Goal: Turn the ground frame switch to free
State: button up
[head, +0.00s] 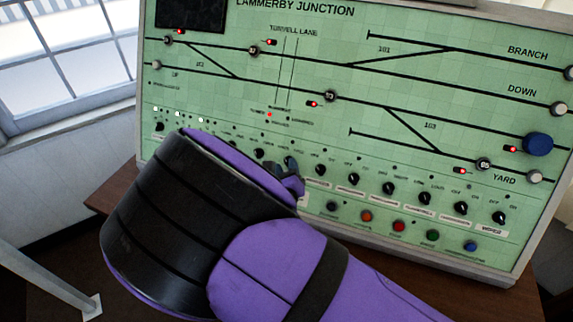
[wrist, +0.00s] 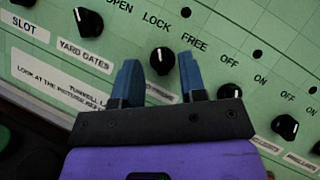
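The ground frame switch (wrist: 162,61) is a round black knob on the green panel, with LOCK and FREE printed above it. Its white mark points up, leaning toward LOCK. Its name label is mostly hidden by my gripper. My gripper (wrist: 159,66) is open, with one blue finger on each side of the knob and a visible gap to each; whether they reach the panel face I cannot tell. In the head view my gripper (head: 289,164) is at the panel's lower knob row, and the switch is hidden or too small to tell.
Neighbouring knobs stand close by: the yard gates knob (wrist: 89,22) to the left and another knob (wrist: 229,91) to the right. Coloured push buttons (head: 398,226) line the panel's bottom. The panel (head: 300,75) stands on a brown desk (head: 112,192).

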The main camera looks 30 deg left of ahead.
jog(key=shift+x, duration=0.75)
jog(key=shift+c, duration=0.4)
jog(key=c, duration=0.5)
jog(key=shift+m, duration=0.4)
jog(key=m+t+h, duration=0.1)
jog(key=m+h, duration=0.1)
jog(key=m, duration=0.2)
jog(key=m+t+h, duration=0.1)
jog(key=m+h, duration=0.2)
jog(key=m, duration=0.1)
jog(key=shift+a+m+t, duration=0.1)
jog(key=shift+m+t, duration=0.2)
jog(key=m+h, duration=0.3)
jog(key=m, duration=0.2)
jog(key=shift+a+m+g+h, duration=0.1)
jog(key=shift+m+g+h, duration=0.15)
jog(key=shift+m+h, duration=0.75)
jog(key=shift+m+g+h, duration=0.25)
jog(key=shift+m+h, duration=0.25)
jog(key=shift+m, duration=1)
jog(key=shift+c, duration=0.2)
